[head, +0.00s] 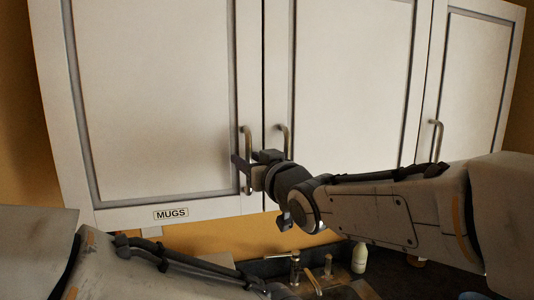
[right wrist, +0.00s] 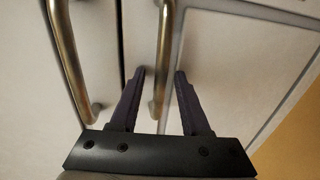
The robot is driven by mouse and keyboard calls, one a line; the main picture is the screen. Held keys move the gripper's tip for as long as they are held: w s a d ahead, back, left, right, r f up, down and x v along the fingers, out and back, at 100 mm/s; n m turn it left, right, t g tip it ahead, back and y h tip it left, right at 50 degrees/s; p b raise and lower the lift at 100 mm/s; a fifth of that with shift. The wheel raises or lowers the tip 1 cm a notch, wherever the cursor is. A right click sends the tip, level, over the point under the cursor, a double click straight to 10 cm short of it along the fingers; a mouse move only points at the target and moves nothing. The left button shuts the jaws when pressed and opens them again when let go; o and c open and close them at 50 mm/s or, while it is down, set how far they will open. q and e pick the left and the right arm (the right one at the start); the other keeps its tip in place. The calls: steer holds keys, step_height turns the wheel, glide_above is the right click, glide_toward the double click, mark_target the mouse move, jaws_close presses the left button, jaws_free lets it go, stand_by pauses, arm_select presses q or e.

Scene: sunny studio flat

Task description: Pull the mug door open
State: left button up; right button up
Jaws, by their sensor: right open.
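The mug door (head: 155,100) is the left cabinet door, pale with a grey inset line and a "MUGS" label (head: 171,213) at its bottom. It looks shut, flush with the neighbouring door. Its metal bar handle (head: 247,135) stands upright near its right edge. My right gripper (head: 243,168) is at this handle, coming from the right. In the right wrist view the handle (right wrist: 163,60) runs between the two open fingers (right wrist: 160,78), with a gap visible on either side. The gripper hides part of the handle in the head view. My left gripper is out of view.
The middle door's handle (head: 284,138) is close beside my right gripper; it also shows in the right wrist view (right wrist: 66,45). A third door (head: 470,90) is at the right. Below are a tap (head: 294,265) and a pale bottle (head: 359,257).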

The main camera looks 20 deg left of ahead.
steer(key=shift+c, duration=0.4)
jaws_close()
stand_by(1.1)
